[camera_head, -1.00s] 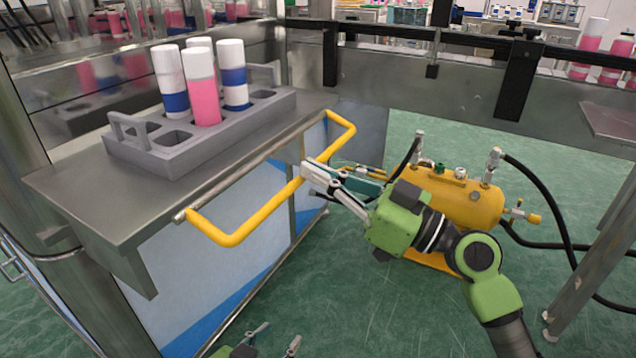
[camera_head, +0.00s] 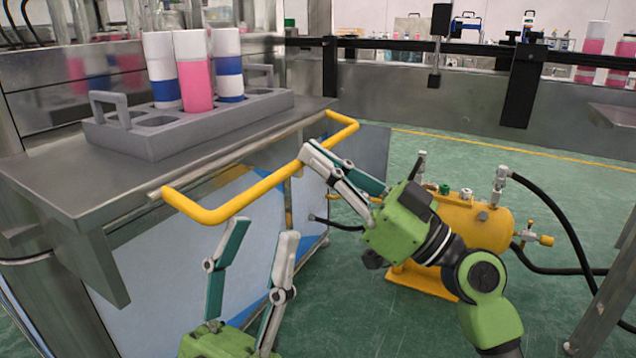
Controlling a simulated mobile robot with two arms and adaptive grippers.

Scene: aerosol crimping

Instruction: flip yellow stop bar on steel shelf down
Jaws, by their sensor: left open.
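The yellow stop bar (camera_head: 252,193) is a U-shaped tube on the front edge of the steel shelf (camera_head: 62,187). It sticks outward from the edge, roughly level with the shelf top. My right gripper (camera_head: 318,150) has its fingertips at the far half of the bar. The fingers overlap the bar in view, and whether they grip it is unclear. My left gripper (camera_head: 264,232) is open and empty, fingers pointing up, below and in front of the bar's near half.
A grey rack (camera_head: 190,128) with white, pink and blue cans (camera_head: 196,75) stands on the shelf. A yellow tank (camera_head: 470,222) with black hoses is on the green floor behind my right arm. A steel rail structure (camera_head: 440,105) runs along the back.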

